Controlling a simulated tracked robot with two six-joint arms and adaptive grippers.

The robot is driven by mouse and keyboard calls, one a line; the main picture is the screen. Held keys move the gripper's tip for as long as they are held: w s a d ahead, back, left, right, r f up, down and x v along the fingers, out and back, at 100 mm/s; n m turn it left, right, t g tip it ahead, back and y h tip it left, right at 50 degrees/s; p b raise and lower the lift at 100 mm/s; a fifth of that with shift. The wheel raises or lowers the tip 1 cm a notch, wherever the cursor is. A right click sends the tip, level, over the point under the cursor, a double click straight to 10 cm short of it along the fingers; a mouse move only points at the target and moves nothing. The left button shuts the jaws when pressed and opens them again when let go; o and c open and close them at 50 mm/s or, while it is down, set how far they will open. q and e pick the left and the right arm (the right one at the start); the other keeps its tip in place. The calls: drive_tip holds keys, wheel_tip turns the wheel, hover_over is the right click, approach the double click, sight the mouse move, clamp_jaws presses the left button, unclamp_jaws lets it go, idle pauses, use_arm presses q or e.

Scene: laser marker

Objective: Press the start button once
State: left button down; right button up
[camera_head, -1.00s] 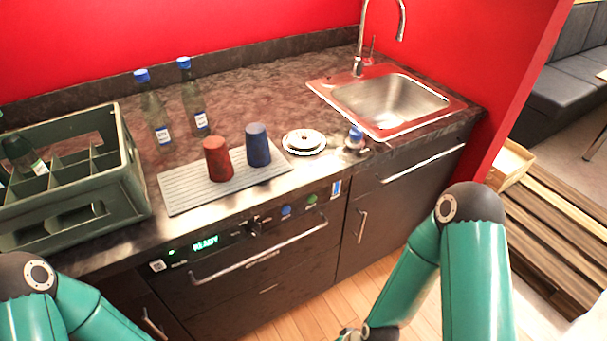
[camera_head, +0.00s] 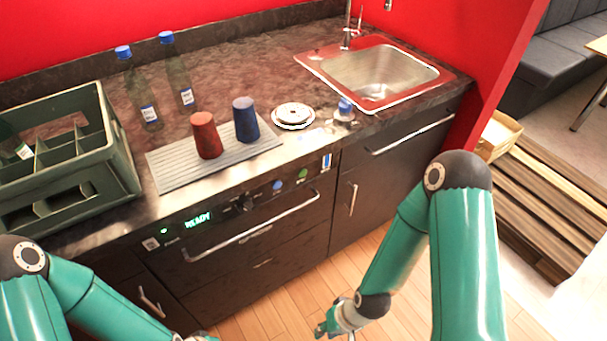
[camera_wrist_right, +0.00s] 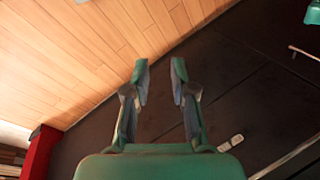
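The appliance front under the counter has a control strip with a lit green READY display (camera_head: 198,220), a dark knob (camera_head: 243,203), a round blue button (camera_head: 277,185) and a round green button (camera_head: 303,174). Labels are too small to read, so I cannot tell which button is start. My right gripper (camera_head: 335,326) is low in front of the cabinets, below and apart from the buttons. In the right wrist view, its fingers (camera_wrist_right: 160,72) are apart with nothing between them. My left arm is at the lower left; its gripper is outside the frame.
On the counter stand a green crate (camera_head: 128,172), two bottles (camera_head: 180,82), a red cup (camera_head: 207,137) and a blue cup (camera_head: 245,120) on a ribbed mat (camera_head: 166,178), a white round disc (camera_head: 293,114) and a sink (camera_head: 382,78). A long handle (camera_head: 250,232) juts out below the control strip.

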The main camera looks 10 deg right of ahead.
clamp_jaws()
idle(1.0)
